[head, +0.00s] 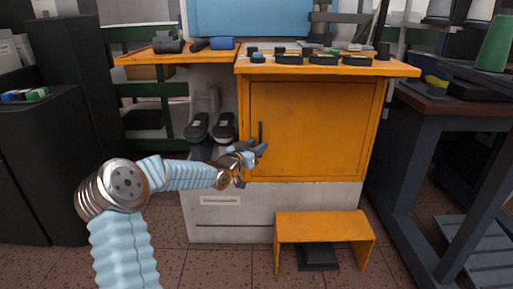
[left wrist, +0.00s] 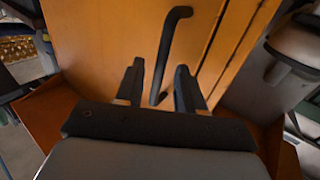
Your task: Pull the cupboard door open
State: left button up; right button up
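The orange cupboard door (head: 312,125) is shut in its frame in the head view. Its dark vertical handle (head: 261,133) sits near the door's left edge. In the left wrist view the handle (left wrist: 171,50) is a black bent bar, with its lower end between the two fingers. My left gripper (head: 262,149) is at the handle's lower end in the head view. In the left wrist view the left gripper (left wrist: 158,82) is open, with a gap on each side of the bar. Whether a finger touches the bar I cannot tell. My right gripper is not in view.
An orange worktop (head: 400,69) with several dark parts lies above the door. Dark shoes (head: 198,127) stand left of the cupboard. A small orange step (head: 322,227) stands on the floor below the door. A dark bench (head: 445,105) is at the right.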

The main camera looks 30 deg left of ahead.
pick_arm(q)
grip_shut()
dwell(0.5)
